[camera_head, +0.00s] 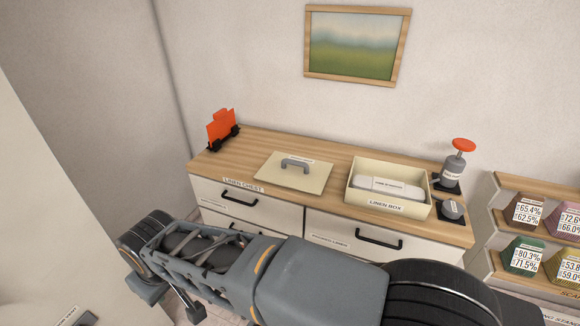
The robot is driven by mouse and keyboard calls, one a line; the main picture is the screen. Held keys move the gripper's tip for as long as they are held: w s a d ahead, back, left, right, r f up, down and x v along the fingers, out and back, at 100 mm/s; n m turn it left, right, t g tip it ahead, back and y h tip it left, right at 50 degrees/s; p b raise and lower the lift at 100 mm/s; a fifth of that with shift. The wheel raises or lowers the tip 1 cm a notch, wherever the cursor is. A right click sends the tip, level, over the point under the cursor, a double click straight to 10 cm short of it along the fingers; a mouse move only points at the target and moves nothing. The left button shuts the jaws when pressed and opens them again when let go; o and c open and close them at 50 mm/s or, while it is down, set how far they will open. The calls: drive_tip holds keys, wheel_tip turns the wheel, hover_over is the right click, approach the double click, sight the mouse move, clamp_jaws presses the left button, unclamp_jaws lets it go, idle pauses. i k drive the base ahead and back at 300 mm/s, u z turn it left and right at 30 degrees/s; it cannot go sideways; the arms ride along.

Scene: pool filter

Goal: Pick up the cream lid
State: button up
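The cream lid (274,176) is a flat cream panel with a grey arched handle (297,163) and a small label at its middle. It lies flat on the wooden top of the linen chest, left of the open cream linen box (388,206). Nothing touches the handle. My arm crosses the foreground in front of the chest, below the lid in the picture. I cannot make out gripper fingers on it.
The linen chest (235,150) has drawers with black handles. A labelled white item (388,188) lies in the box. A red-topped pump (456,163) and a dark grey object (452,210) stand right. A red item (222,127) stands left. Shelves (504,184) are far right.

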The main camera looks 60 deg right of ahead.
sight(295, 172)
drive_tip(key=z, duration=0.75)
drive_tip(key=i, duration=0.9)
drive_tip(key=z, duration=0.9)
drive_tip(key=i, duration=0.2)
drive_tip(key=z, duration=0.3)
